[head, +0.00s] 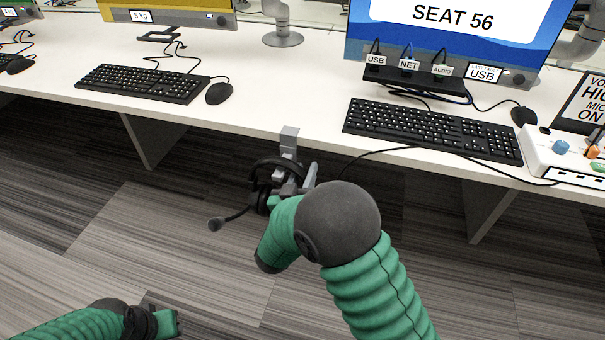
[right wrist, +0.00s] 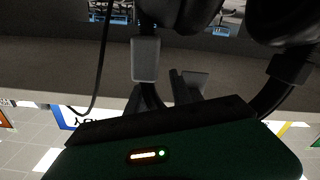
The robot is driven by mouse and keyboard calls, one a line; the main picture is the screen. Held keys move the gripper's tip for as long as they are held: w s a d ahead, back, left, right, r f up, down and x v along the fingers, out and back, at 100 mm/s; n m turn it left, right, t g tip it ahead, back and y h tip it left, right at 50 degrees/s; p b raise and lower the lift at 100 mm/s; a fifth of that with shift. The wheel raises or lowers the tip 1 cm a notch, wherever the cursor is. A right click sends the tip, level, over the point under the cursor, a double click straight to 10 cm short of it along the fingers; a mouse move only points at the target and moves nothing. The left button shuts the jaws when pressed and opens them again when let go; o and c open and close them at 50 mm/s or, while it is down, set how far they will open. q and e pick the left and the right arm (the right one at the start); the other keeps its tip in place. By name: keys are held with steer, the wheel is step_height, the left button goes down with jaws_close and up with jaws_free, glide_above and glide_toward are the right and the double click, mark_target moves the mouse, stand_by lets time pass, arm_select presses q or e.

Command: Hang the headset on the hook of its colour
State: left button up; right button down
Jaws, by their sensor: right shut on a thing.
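A black headset (head: 260,186) with a boom microphone (head: 216,224) is just off the front edge of the desk, below the top of a grey hook (head: 289,138) fixed to that edge. My right gripper (head: 296,184) is shut on the headset. The headband is close to the lower part of the hook; I cannot tell whether it rests on it. In the right wrist view, dark ear cups (right wrist: 183,12) fill part of the top, and the grey fingers (right wrist: 168,92) are in the middle. My left gripper (head: 160,322) is at the bottom left, away from the headset, its jaws unclear.
The white desk (head: 290,85) holds two keyboards (head: 142,83) (head: 432,130), mice, monitors and a white control box (head: 565,155) at the right. A black cable (head: 385,152) runs over the desk edge behind my right arm. The striped floor (head: 130,230) is clear.

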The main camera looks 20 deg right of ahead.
steer(key=shift+d+f, duration=0.1)
steer(key=shift+d, duration=0.5)
steer(key=shift+a, duration=0.2)
steer(key=c, duration=1)
jaws_free()
steer(key=shift+a, duration=0.15)
steer(key=shift+c, duration=0.2)
arm_select(q)
steer(key=shift+d, duration=0.35)
steer(key=shift+r, duration=0.1)
arm_select(e)
steer(key=shift+d, duration=0.2)
